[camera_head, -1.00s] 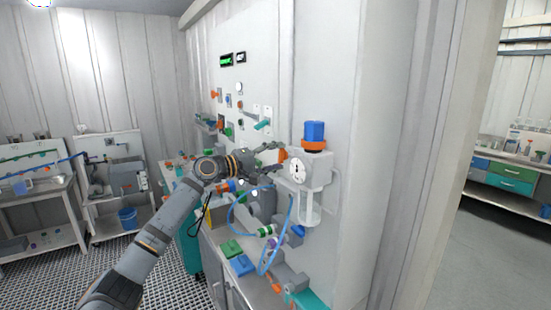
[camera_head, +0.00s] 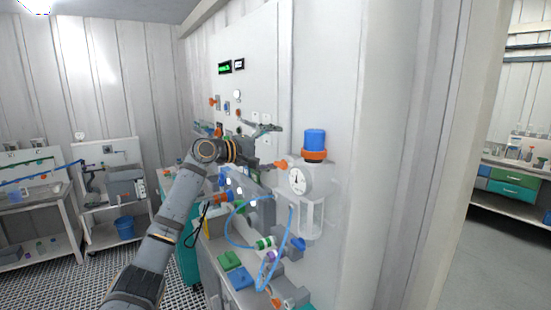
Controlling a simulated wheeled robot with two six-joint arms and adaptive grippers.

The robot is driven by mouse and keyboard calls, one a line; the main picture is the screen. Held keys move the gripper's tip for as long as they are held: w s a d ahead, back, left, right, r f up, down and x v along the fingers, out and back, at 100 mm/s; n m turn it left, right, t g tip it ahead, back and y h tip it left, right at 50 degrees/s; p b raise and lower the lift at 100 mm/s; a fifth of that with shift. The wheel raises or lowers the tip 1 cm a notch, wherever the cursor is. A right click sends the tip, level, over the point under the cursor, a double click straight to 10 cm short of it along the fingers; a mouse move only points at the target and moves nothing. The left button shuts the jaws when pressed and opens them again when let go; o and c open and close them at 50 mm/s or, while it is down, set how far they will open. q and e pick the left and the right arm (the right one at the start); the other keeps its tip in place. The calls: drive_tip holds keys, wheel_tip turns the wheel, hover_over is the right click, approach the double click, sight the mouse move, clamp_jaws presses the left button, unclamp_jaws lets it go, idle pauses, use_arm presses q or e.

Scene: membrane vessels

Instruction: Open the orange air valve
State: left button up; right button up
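A white wall-mounted unit with a round dial gauge (camera_head: 298,181) and a blue cap (camera_head: 315,139) over an orange ring stands on the right of the panel. A small orange handle (camera_head: 281,165) sticks out from its left side, roughly level. I take this for the orange air valve. My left gripper (camera_head: 267,147) is just left of the unit. Its fingers are spread, one above and one near the handle, and nothing is held between them. I cannot tell whether the lower finger touches the handle. My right gripper is out of view.
Below the unit, blue tubing (camera_head: 262,280) loops over a bench with green and blue blocks (camera_head: 240,277). The wall panel (camera_head: 262,60) behind carries small knobs and displays. Side benches stand left; a doorway opens right.

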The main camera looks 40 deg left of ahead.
use_arm(q)
drive_tip(key=shift+t, duration=0.5)
drive_tip(key=r, duration=0.4)
drive_tip(key=shift+s+r, duration=0.25)
drive_tip(key=shift+s, duration=0.1)
drive_tip(key=f, duration=0.3)
drive_tip(key=shift+w+f+g, duration=0.15)
drive_tip(key=shift+w+g, duration=0.15)
drive_tip(key=shift+g, duration=0.1)
drive_tip(key=shift+s+d, duration=0.1)
drive_tip(key=shift+s, duration=0.2)
drive_tip(key=shift+c, duration=0.4)
drive_tip(key=d+f+b+v, duration=0.1)
drive_tip(key=b+v, duration=1)
drive_tip(key=v, duration=0.1)
drive_tip(key=shift+s+r, duration=0.3)
drive_tip(key=shift+s, duration=0.45)
